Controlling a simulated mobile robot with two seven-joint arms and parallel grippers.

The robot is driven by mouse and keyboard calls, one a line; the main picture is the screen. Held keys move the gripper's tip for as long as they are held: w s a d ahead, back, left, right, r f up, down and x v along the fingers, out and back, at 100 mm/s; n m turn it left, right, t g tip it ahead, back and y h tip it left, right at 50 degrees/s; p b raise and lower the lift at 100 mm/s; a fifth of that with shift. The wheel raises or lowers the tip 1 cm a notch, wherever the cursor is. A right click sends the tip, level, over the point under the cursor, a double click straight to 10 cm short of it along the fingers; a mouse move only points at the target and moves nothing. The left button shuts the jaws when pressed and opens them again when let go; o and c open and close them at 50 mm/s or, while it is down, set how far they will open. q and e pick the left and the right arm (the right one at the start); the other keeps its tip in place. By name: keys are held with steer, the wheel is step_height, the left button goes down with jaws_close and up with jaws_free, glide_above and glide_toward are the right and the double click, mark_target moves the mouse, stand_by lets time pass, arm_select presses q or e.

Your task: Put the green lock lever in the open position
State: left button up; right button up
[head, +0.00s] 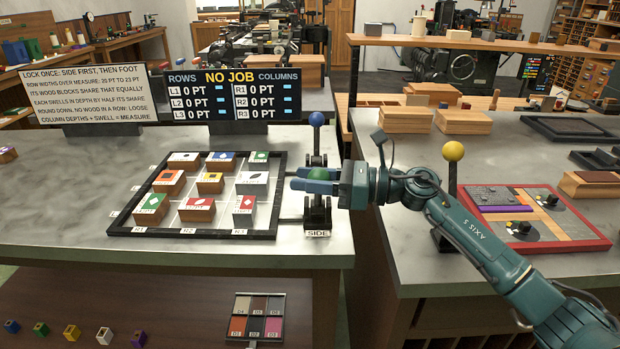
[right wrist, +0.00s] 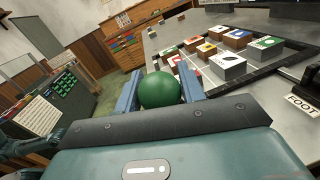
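The green lock lever has a round green knob (head: 318,174) above a dark base (head: 317,213) labelled SIDE, at the right side of the black frame. My right gripper (head: 312,181) reaches in from the right with its two blue fingers on either side of the knob. In the right wrist view the green knob (right wrist: 160,90) sits between the fingers and appears to touch both. Part of the lever's stem is hidden behind the gripper. My left gripper is not in view.
A blue-knobbed lever (head: 316,120) stands just behind. A black frame (head: 125,222) holds several coloured type blocks on wood. A yellow-knobbed lever (head: 453,152) and a red-edged tray (head: 600,240) are on the right bench. A display reading NO JOB (head: 236,92) stands behind the frame.

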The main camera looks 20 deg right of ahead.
jaws_close()
steer(key=shift+w+d+r+m+p, duration=0.15)
steer(key=shift+w+r+m+p, duration=0.15)
steer(key=shift+w+m+p, duration=0.15)
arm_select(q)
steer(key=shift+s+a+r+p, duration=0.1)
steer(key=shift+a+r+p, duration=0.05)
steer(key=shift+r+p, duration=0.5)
arm_select(e)
steer(key=w+d+m+g+h, duration=0.1)
steer(key=w+d+m, duration=0.1)
steer(key=w+m, duration=0.6)
steer(key=shift+f, duration=0.35)
steer(key=shift+d+m, duration=0.15)
steer(key=shift+m, duration=0.2)
